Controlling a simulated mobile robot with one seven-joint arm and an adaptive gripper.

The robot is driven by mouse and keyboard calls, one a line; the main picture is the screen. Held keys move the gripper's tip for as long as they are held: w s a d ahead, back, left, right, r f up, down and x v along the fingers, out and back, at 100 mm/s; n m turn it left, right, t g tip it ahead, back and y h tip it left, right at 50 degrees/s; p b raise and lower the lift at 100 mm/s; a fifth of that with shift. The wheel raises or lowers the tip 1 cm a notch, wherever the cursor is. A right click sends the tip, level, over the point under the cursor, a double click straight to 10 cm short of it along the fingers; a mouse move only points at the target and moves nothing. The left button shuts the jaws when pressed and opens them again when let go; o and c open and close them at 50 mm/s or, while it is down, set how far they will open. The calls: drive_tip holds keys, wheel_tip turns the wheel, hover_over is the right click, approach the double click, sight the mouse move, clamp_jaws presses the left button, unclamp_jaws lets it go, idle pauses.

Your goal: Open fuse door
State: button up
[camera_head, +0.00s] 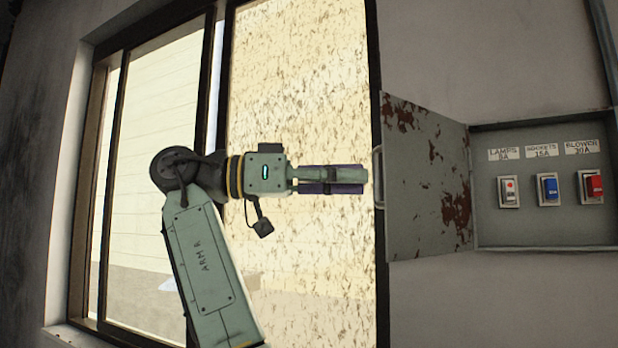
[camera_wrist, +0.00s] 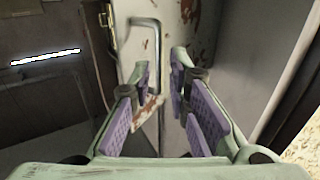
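The fuse door (camera_head: 420,185) is a grey, rust-patched metal panel. It stands swung wide open to the left of the fuse box (camera_head: 545,232), hinged at the box's left side. A thin bar handle (camera_head: 378,178) is on its free left edge; the handle also shows in the wrist view (camera_wrist: 157,45). My gripper (camera_head: 364,180) points right, its tips close to the handle. In the wrist view my gripper (camera_wrist: 161,72) has its purple-padded fingers apart, with the handle bar showing in the gap. I cannot tell if a finger touches it.
Inside the box are three switches: a white one (camera_head: 509,192) under a LAMPS label, a blue one (camera_head: 549,189) under SOCKETS and a red one (camera_head: 593,186) under BLOWER. A dirty window (camera_head: 300,90) in a dark frame lies behind my arm.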

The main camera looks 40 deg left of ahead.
drive_tip(key=v, duration=0.7)
drive_tip(key=shift+s+a, duration=0.25)
drive_tip(key=shift+a, duration=0.05)
